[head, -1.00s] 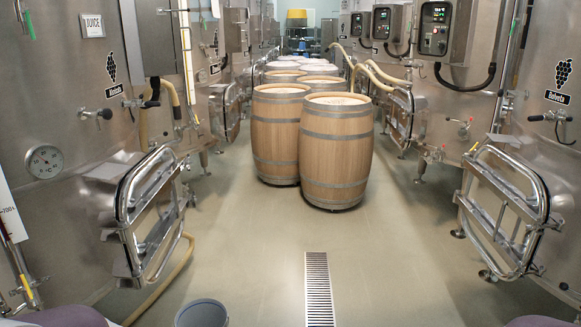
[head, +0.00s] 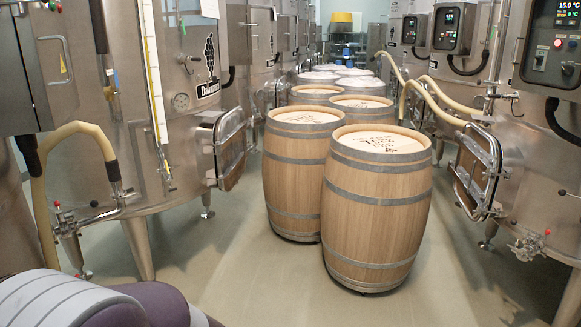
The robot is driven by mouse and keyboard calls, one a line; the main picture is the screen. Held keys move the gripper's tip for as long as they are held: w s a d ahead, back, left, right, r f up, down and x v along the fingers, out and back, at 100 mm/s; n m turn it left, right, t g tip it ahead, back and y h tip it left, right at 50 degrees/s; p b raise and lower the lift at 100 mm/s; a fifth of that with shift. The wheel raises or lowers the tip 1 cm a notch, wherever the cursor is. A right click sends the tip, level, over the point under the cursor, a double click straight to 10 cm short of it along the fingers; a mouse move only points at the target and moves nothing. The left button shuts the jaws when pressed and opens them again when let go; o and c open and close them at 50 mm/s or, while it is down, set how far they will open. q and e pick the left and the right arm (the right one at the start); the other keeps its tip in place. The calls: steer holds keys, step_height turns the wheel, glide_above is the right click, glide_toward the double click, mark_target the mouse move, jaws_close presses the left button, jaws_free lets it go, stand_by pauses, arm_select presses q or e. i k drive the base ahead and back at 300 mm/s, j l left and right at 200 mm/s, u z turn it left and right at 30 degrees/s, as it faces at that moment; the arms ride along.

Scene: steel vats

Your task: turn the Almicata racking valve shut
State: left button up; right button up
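No label reading Almicata is legible. The one vat label in view (head: 208,90), on a left vat, carries a grape picture and a partly blurred name that does not look like Almicata. At the lower left, a valve with a black handle (head: 124,194) sits at the end of a cream hose, near a small red-knobbed tap (head: 57,205). On the right, a low valve with a red knob (head: 530,245) sits on the near right vat. I cannot tell which, if any, is the Almicata racking valve, or whether each is open. Neither gripper is in view.
Two wooden barrels, a front one (head: 376,215) and one behind it (head: 300,175), stand close ahead, with several more behind. An open hatch door (head: 228,148) juts from the left, another (head: 475,175) from the right. A cream hose (head: 75,130) hangs left. Floor (head: 215,255) is clear left of the barrels.

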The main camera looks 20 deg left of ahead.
mark_target(82, 207)
steer(key=i+j+u, duration=0.15)
steer(key=i+u, duration=0.15)
steer(key=i, duration=0.25)
steer(key=i+u, duration=0.3)
steer(key=i, duration=0.25)
steer(key=i+l+u, duration=0.1)
steer(key=i+u, duration=0.2)
steer(key=i, duration=0.25)
steer(key=i+l+u, duration=0.3)
steer(key=i, duration=0.25)
